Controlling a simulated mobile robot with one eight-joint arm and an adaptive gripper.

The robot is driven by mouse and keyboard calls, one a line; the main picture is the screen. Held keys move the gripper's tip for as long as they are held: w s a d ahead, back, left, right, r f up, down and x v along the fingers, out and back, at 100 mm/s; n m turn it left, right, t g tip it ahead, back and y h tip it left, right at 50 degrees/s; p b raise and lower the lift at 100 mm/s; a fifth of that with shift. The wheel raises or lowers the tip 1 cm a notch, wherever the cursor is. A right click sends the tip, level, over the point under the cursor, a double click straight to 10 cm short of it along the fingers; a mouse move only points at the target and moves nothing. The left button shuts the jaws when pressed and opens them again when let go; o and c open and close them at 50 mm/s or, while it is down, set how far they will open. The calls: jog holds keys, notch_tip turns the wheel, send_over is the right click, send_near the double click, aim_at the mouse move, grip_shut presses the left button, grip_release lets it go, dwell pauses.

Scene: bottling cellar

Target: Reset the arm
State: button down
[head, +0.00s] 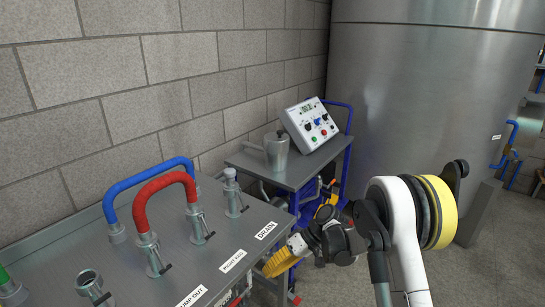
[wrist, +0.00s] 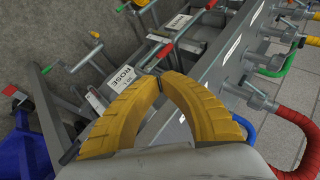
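My gripper (head: 272,268) has ribbed yellow fingers and hangs beside the right edge of the metal bench, low and in front of the cart. In the wrist view its fingertips (wrist: 161,80) come together and nothing shows held between them. My arm reaches in from the lower right of the head view and is bent, with its wrist tilted downward.
The bench (head: 205,262) carries valves, a blue hose (head: 150,179) and a red hose (head: 163,186). Behind stands a cart (head: 292,173) with a metal can (head: 276,152) and a control box (head: 309,124). A large steel tank (head: 420,90) stands at right.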

jog(key=s+d+r+m+t+h, duration=0.2)
jog(key=s+d+r, duration=0.2)
jog(key=r, duration=0.5)
jog(key=s+d+r+m+t+h, duration=0.25)
jog(key=s+d+r, duration=0.2)
jog(key=r, duration=0.45)
jog(key=s+d+r+m+t+h, duration=0.1)
jog(key=s+d+r+t+h, duration=0.1)
jog(key=s+d, duration=0.4)
jog(key=s+d+r+m+t+h, duration=0.1)
jog(key=s+d, duration=0.4)
jog(key=s, duration=0.5)
jog(key=shift+d+r+m+t+h, duration=0.35)
jog(key=shift+r+t+h, duration=0.25)
jog(key=shift+t+h, duration=0.3)
